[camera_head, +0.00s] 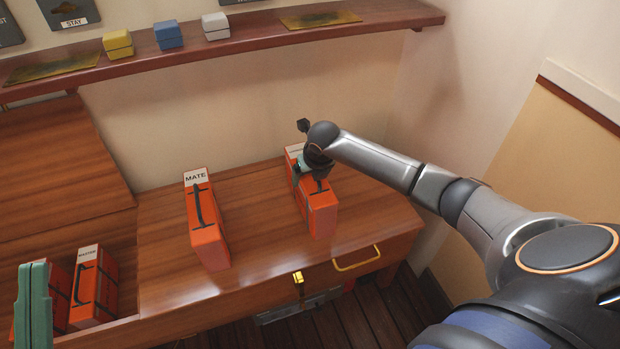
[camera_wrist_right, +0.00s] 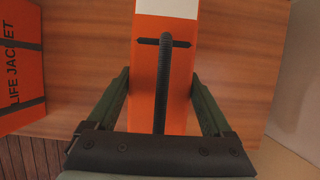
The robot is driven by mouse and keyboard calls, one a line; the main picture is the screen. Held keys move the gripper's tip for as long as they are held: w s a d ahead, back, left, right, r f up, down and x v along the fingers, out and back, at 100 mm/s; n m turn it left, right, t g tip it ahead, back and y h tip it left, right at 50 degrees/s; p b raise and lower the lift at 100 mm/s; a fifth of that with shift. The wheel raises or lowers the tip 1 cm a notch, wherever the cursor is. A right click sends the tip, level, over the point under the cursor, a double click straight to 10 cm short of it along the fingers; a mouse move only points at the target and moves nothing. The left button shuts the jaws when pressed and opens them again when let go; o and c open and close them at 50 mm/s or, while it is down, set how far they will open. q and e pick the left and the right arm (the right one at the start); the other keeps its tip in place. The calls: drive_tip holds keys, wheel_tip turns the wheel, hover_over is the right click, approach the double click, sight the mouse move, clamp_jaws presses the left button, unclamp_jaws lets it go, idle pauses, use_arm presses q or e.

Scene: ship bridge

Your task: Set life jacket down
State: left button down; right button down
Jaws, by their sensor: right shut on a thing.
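An orange life jacket pack (camera_head: 321,212) with a white-labelled end is upright at the right part of the wooden desk. My right gripper (camera_head: 308,168) is over its top. In the right wrist view the fingers are on either side of the pack (camera_wrist_right: 148,75) and its dark handle, shut on it. Whether its underside touches the desk is hard to tell. A matching pack marked MATE (camera_head: 208,235) stands apart to its left.
More orange packs, one marked MASTER (camera_head: 94,288), stand in a recessed bay at the left. The desk (camera_head: 265,230) is bare between the MATE pack and the held one. A shelf (camera_head: 250,33) with small boxes runs above. A brass handle (camera_head: 356,259) is on the desk front.

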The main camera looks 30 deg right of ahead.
unclamp_jaws()
use_arm(q)
drive_tip(key=shift+r, duration=0.1)
use_arm(e)
drive_tip(key=shift+r, duration=0.1)
drive_tip(key=shift+s+r, duration=0.1)
drive_tip(key=shift+r, duration=0.1)
drive_tip(key=p+v, duration=0.2)
drive_tip(key=v, duration=0.3)
drive_tip(key=shift+s+r, duration=0.1)
drive_tip(key=shift+r, duration=0.15)
use_arm(q)
wheel_tip(320, 180, down, 24)
drive_tip(key=a+n+g+y+p, duration=0.1)
drive_tip(key=n+g+y+p, duration=0.1)
drive_tip(key=n+g+y, duration=0.3)
drive_tip(key=g+y, duration=0.1)
drive_tip(key=g, duration=0.3)
drive_tip(key=shift+s+a+y, duration=0.15)
drive_tip(key=shift+s+y, duration=0.1)
drive_tip(key=shift+y, duration=0.05)
use_arm(e)
drive_tip(key=v, duration=0.6)
use_arm(q)
drive_tip(key=shift+r, duration=0.1)
